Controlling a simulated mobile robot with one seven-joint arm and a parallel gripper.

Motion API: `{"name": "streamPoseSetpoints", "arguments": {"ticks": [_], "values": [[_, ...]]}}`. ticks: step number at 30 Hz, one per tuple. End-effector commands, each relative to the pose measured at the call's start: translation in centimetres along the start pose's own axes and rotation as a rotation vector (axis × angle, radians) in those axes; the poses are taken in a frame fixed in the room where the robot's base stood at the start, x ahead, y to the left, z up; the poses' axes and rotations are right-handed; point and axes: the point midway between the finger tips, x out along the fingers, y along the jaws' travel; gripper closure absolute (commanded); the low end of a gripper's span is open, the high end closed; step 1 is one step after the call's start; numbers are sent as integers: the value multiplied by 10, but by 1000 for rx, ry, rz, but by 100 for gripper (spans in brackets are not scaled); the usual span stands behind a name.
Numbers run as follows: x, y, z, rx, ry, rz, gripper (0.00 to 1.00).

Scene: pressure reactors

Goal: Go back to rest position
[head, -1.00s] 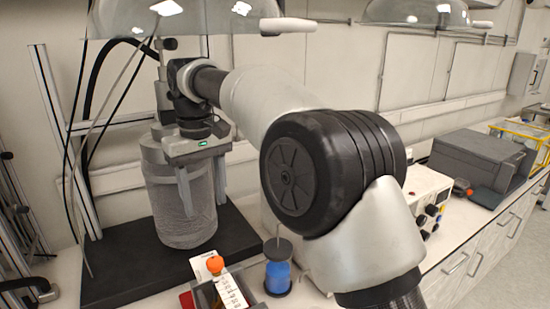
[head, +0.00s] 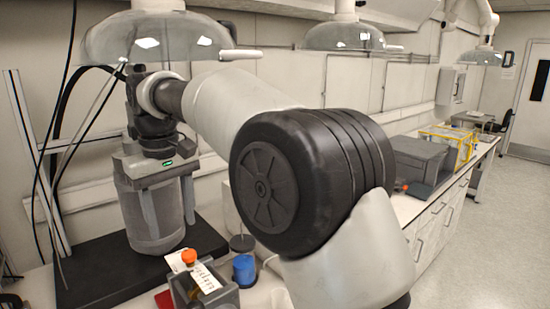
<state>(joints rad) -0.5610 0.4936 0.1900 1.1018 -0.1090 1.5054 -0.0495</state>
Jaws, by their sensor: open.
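My gripper (head: 169,204) hangs from my arm at the left of the head view, its fingers pointing down. It is open, with two separate grey fingers and a small green light on its body. Behind it stands a grey cylindrical reactor vessel (head: 139,222), upright on a black base. The fingers overlap the vessel in the picture; I cannot tell whether they touch it. Nothing shows held between them. My arm's large black joint and pale links cover the middle of the view.
A grey holder (head: 222,299) with an orange-topped item (head: 189,256) and a blue container (head: 244,270) stand near the front. Glass hoods (head: 155,38) hang above. A grey box (head: 418,163) and yellow-framed rack (head: 452,143) sit farther right. Floor (head: 487,230) at right is clear.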

Motion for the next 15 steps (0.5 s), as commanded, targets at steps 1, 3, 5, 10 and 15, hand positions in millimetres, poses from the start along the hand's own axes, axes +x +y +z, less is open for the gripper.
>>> {"name": "streamPoseSetpoints", "arguments": {"ticks": [1,3,5,10,15], "values": [[-7,12,12,26,12,10,47],[-17,27,28,60,33,22,47],[-24,40,44,94,52,34,47],[-44,81,110,221,121,72,47],[-48,114,208,402,214,119,47]]}}
